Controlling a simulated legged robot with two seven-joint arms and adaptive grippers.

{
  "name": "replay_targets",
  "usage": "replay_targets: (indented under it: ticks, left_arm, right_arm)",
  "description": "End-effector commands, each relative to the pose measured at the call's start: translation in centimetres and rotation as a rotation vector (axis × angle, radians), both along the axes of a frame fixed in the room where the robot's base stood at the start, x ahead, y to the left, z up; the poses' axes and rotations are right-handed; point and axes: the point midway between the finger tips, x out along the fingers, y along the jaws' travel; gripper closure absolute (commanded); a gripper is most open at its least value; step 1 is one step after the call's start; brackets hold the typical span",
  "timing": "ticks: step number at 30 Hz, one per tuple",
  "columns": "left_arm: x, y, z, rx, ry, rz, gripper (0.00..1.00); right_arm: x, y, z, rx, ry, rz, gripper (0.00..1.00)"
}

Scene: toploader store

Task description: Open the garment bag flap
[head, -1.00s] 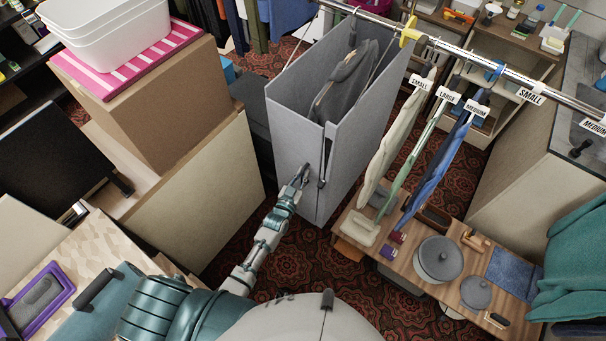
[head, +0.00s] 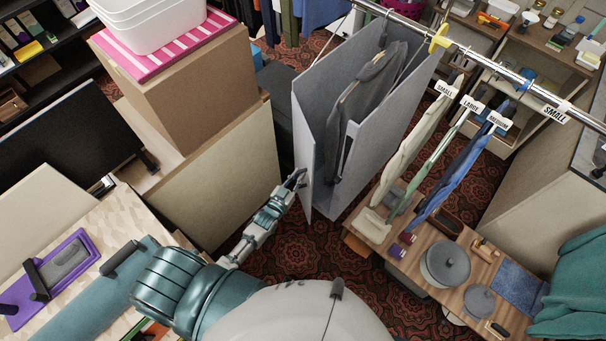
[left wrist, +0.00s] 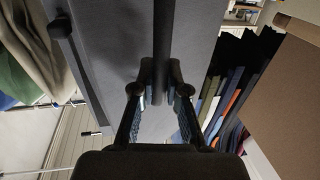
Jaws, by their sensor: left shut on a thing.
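The grey garment bag (head: 372,150) hangs upright from the metal rail, with a dark garment (head: 352,105) inside. Its front flap (head: 304,130) stands swung out on the left side, and a gap shows between its free edge and the bag's right wall. My left gripper (head: 298,179) is at the lower part of the flap. In the left wrist view my left gripper (left wrist: 160,92) is shut around a dark upright bar (left wrist: 162,40) in front of the grey flap surface (left wrist: 196,28). The exact contact is dark there. My right gripper is not in view.
Hangers with size tags (head: 470,103) hang right of the bag above a low wooden table (head: 420,262) with pots. A cardboard box (head: 180,105) and a beige panel (head: 222,180) stand close on the left. Patterned carpet (head: 300,243) is free below the bag.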

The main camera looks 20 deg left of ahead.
Motion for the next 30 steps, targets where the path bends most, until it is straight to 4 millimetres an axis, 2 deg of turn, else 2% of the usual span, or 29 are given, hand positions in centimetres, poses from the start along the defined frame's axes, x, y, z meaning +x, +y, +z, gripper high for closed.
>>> replay_targets:
  ticks: [14,15,16,26,30]
  left_arm:
    - [-0.1,0.4,0.0,0.001,0.000,0.002,1.00]
    - [-0.1,0.4,0.0,0.001,0.000,0.002,0.77]
    - [-0.1,0.4,0.0,0.001,0.000,0.002,0.70]
    - [-0.3,0.3,0.0,0.001,0.000,0.001,0.69]
    - [-1.8,0.6,-0.1,0.000,0.002,0.001,0.69]
  right_arm:
    - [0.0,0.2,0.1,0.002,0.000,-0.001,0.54]
    - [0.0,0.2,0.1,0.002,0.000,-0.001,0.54]
    - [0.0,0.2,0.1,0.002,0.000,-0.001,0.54]
    - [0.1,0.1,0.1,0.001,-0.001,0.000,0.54]
    - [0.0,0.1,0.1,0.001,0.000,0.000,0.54]
